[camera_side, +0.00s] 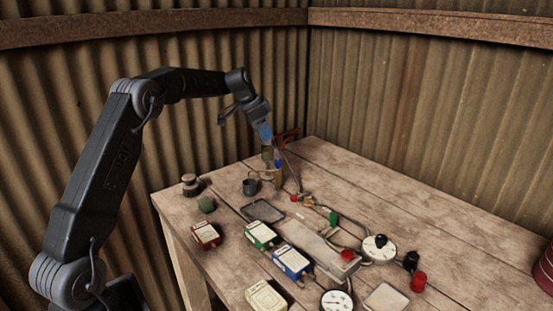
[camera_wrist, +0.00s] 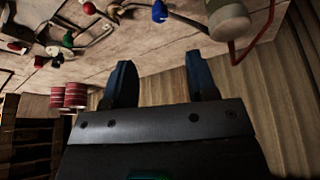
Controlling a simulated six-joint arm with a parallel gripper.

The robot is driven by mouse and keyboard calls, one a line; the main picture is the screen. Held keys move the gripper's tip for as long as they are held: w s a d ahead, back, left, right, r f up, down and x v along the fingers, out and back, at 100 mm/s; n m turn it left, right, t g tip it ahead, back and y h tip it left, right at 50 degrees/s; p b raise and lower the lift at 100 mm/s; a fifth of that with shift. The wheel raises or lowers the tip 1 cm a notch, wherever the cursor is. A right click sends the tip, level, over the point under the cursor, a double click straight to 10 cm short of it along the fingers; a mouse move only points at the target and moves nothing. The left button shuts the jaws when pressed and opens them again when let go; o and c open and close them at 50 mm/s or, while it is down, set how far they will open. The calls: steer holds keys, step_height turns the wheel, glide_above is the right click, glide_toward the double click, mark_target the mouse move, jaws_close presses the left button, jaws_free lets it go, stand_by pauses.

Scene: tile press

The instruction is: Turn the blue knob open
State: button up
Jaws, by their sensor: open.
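The blue knob (camera_wrist: 159,12) shows at the top of the wrist view, on a thin metal pipe. In the side view the small blue knob (camera_side: 278,163) is at the far part of the table, just below my gripper. My gripper (camera_side: 268,138) is above the far end of the table, close over the knob and a small brass fitting (camera_side: 278,180). In the wrist view my gripper (camera_wrist: 163,75) has its two blue fingers apart, with nothing between them. The knob lies beyond the fingertips, apart from them.
Red (camera_side: 206,234), green (camera_side: 261,234) and blue (camera_side: 292,261) boxes stand along the table's left side. A dark tray (camera_side: 262,212), a grey cup (camera_side: 250,187) and dials (camera_side: 379,248) lie about. A red-framed grey cylinder (camera_wrist: 229,22) is near the knob.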

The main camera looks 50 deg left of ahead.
mark_target(278, 160)
steer(key=x, duration=1.1)
steer(key=shift+f, duration=0.15)
steer(key=c, duration=0.9)
